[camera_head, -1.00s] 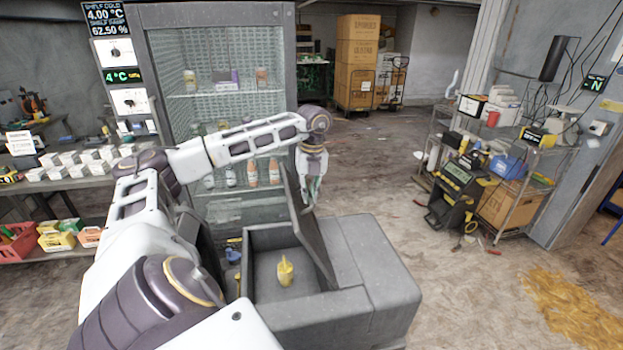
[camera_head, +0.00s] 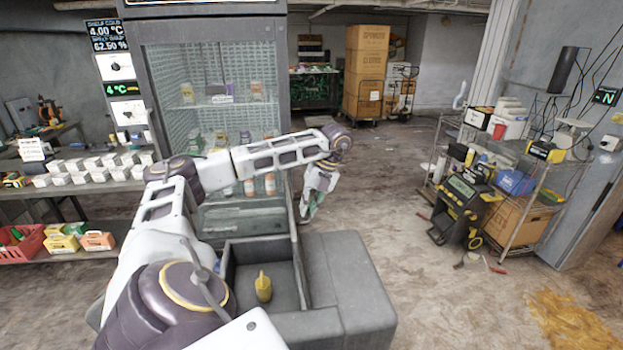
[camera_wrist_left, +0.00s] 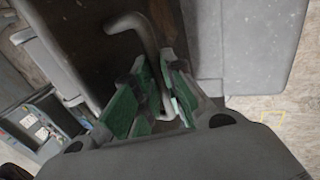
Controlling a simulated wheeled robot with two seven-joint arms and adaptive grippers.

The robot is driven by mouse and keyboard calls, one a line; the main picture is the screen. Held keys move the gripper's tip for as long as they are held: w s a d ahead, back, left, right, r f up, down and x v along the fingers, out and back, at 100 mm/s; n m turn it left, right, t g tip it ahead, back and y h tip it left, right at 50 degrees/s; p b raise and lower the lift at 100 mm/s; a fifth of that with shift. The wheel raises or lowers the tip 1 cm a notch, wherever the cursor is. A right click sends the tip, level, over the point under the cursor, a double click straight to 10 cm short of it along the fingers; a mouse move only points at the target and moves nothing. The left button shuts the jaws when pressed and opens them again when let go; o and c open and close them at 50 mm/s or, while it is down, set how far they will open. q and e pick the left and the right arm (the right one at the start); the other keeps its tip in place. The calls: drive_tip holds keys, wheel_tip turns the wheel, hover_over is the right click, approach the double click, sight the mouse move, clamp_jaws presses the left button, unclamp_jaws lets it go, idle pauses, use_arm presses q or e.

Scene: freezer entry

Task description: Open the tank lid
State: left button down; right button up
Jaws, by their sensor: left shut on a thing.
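The grey tank (camera_head: 345,295) stands low in front of me, with an open compartment on its left side. Its grey lid (camera_head: 296,255) stands up near the compartment's right edge and shows almost edge-on. My left gripper (camera_head: 308,212) is at the top of the lid. In the left wrist view its green-padded fingers (camera_wrist_left: 150,98) are shut on a bent grey handle (camera_wrist_left: 149,38). The handle's join to the lid is hard to make out. A small yellow object (camera_head: 263,288) sits inside the compartment. My right gripper is not in view.
A glass-fronted fridge (camera_head: 210,27) stands behind the tank. A shelf with white boxes (camera_head: 85,190) is at the left. A wire rack (camera_head: 522,225) with tools and boxes stands at the right.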

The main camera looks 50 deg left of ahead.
use_arm(q)
drive_tip(key=c, duration=1.8)
unclamp_jaws()
drive_tip(key=shift+f, duration=0.2)
drive_tip(key=o, duration=0.3)
drive_tip(key=shift+a+f, duration=0.1)
drive_tip(key=shift+a, duration=0.15)
drive_tip(key=shift+d+r, duration=0.15)
drive_tip(key=shift+r, duration=0.05)
drive_tip(key=shift+w+r, duration=0.25)
drive_tip(key=shift+r, duration=0.2)
drive_tip(key=shift+w+d, duration=0.15)
drive_tip(key=shift+w, duration=0.15)
drive_tip(key=shift+w+d, duration=0.35)
drive_tip(key=shift+w, duration=0.35)
drive_tip(key=shift+w+d, duration=0.75)
drive_tip(key=shift+w, duration=0.7)
drive_tip(key=shift+w+d, duration=0.75)
drive_tip(key=shift+w, duration=0.65)
drive_tip(key=shift+w+d, duration=0.75)
drive_tip(key=shift+w, duration=0.7)
